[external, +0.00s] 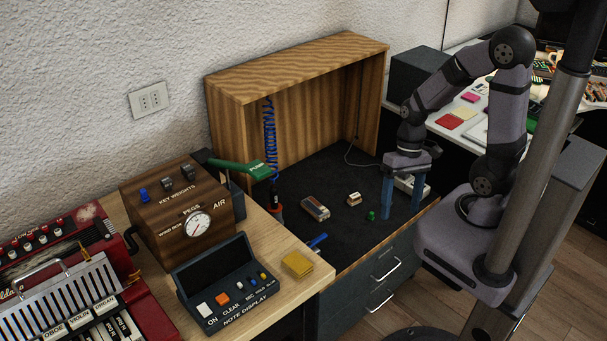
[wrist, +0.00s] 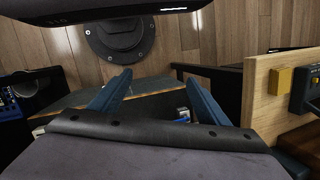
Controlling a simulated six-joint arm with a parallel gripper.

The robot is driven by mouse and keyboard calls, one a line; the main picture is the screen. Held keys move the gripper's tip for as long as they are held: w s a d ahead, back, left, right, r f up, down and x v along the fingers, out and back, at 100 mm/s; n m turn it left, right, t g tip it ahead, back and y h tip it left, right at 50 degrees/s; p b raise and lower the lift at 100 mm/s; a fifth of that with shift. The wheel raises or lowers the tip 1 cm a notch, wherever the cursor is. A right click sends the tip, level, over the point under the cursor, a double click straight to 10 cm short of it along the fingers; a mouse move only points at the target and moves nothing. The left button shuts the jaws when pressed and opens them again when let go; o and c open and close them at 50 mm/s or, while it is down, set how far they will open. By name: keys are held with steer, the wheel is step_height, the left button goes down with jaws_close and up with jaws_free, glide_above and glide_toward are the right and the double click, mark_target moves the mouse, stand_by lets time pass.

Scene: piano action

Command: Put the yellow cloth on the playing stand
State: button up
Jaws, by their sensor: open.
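The yellow cloth (external: 297,264) lies as a small folded square near the front edge of the light wooden table (external: 262,314), right of the note display box. It also shows in the wrist view (wrist: 281,80) at the right. My gripper (external: 403,206) is open and empty, fingers pointing down over the right side of the dark work surface, well right of the cloth. Its two blue fingers spread apart in the wrist view (wrist: 159,76). I cannot tell which thing is the playing stand.
The dark note display box (external: 224,283) stands left of the cloth, and a blue-handled tool (external: 317,241) lies just behind it. A wooden hood (external: 300,72) encloses the dark surface (external: 325,182), where several small objects lie. A green pump handle (external: 240,167) juts out.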

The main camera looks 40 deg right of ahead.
steer(key=w+d+r+n+t+h, duration=0.1)
steer(key=w+d+n+t+h, duration=0.1)
steer(key=d, duration=0.4)
steer(key=shift+w+d+r+n+h, duration=0.3)
steer(key=shift+w+d+n+h, duration=0.1)
steer(key=shift+w+n, duration=0.15)
steer(key=shift+r, duration=0.15)
